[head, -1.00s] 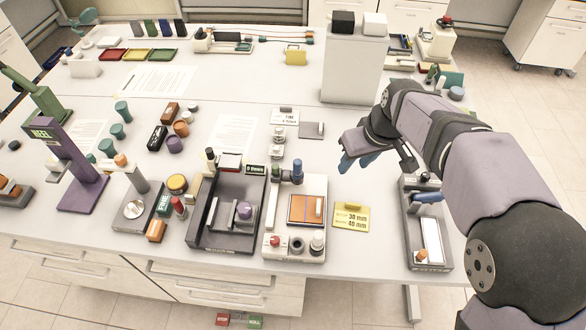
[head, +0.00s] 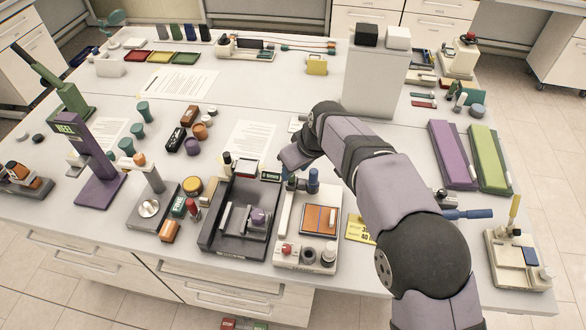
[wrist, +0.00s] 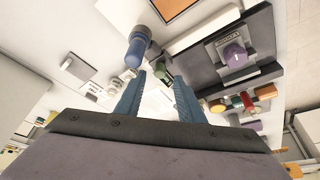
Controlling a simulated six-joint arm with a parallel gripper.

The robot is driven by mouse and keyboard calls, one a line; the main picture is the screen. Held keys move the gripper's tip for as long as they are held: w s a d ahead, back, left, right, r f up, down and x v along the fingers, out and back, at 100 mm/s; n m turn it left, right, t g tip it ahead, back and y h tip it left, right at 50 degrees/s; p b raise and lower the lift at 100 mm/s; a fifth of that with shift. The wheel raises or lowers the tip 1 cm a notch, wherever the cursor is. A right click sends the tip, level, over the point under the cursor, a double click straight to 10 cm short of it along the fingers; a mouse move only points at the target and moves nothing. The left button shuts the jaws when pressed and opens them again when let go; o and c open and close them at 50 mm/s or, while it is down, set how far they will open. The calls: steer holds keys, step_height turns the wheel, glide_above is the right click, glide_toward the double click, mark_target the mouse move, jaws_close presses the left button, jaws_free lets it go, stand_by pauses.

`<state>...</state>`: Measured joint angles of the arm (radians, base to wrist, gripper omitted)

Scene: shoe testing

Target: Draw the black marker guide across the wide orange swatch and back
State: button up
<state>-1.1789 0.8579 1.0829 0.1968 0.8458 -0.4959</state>
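The orange swatch (head: 319,219) lies on a pale fixture (head: 305,257) at the front middle of the bench. Its corner also shows at the top of the wrist view (wrist: 176,6). A blue upright cylinder (head: 313,178) stands at the fixture's back edge; the wrist view shows it left of my fingers (wrist: 138,48). My gripper (head: 288,168) is above the back of the fixture. In the wrist view its two blue fingers (wrist: 160,85) are apart with nothing held between them. I cannot pick out the black marker guide for certain; my wrist hides part of the fixture's back left.
A dark tray (head: 210,236) with a purple-knobbed slider stands close left of the fixture. A yellow card (head: 357,229) lies right of it, partly behind my arm. A tall grey block (head: 376,88) stands behind. Purple (head: 452,155) and green (head: 487,160) pads lie at right.

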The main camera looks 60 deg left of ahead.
mark_target(293, 176)
steer(key=shift+p+x, duration=0.55)
steer(key=shift+x, duration=1.1)
jaws_close()
